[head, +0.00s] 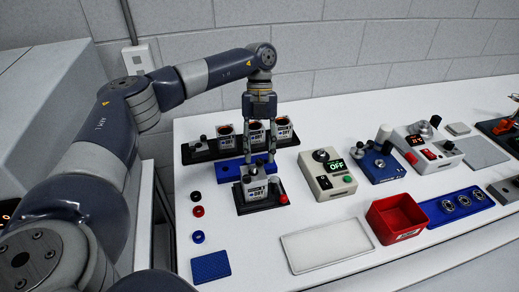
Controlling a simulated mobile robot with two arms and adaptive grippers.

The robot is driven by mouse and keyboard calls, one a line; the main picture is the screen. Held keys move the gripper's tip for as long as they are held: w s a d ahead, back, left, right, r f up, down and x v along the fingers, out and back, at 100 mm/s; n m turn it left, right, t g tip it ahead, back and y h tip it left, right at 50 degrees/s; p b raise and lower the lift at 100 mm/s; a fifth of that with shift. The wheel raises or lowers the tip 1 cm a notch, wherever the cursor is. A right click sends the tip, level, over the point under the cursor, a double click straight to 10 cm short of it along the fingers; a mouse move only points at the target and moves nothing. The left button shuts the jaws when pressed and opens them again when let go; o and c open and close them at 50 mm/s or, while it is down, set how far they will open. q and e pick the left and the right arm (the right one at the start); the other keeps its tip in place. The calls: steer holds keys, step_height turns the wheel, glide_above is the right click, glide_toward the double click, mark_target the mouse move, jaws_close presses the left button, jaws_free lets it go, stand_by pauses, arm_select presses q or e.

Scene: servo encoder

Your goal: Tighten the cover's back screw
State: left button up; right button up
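A silver, box-like unit with a dark label (254,190) sits on a black base (244,208) with a red knob at its right side. A dark round part shows on top of it. Its cover's back screw is too small or hidden to make out. My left gripper (259,160) points straight down just behind and above this unit. Its two fingers are apart, with nothing clearly held between them. I cannot tell whether the fingertips touch the unit. My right gripper is out of view.
Similar labelled units stand in a black rack (196,153) behind, near a blue block (229,170). To the right are a beige box with an OFF display (327,177), a blue device (378,165) and a red bin (396,217). A white tray (327,245) lies in front.

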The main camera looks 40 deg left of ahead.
arm_select(q)
steer(key=shift+s+d+f, duration=0.1)
steer(key=shift+f, duration=0.25)
jaws_close()
steer(key=m, duration=0.2)
steer(key=m+y, duration=0.1)
steer(key=m, duration=0.1)
steer(key=shift+d+y+p, duration=0.2)
steer(key=shift+y+p, duration=0.1)
steer(key=shift+d+m+g+y, duration=0.15)
steer(key=shift+m+y, duration=0.3)
steer(key=shift+m, duration=0.85)
steer(key=shift+d+m+g+y, duration=0.15)
steer(key=shift+m+y, duration=0.3)
steer(key=shift+m, duration=0.85)
steer(key=shift+a, duration=0.1)
steer(key=shift+r, duration=0.1)
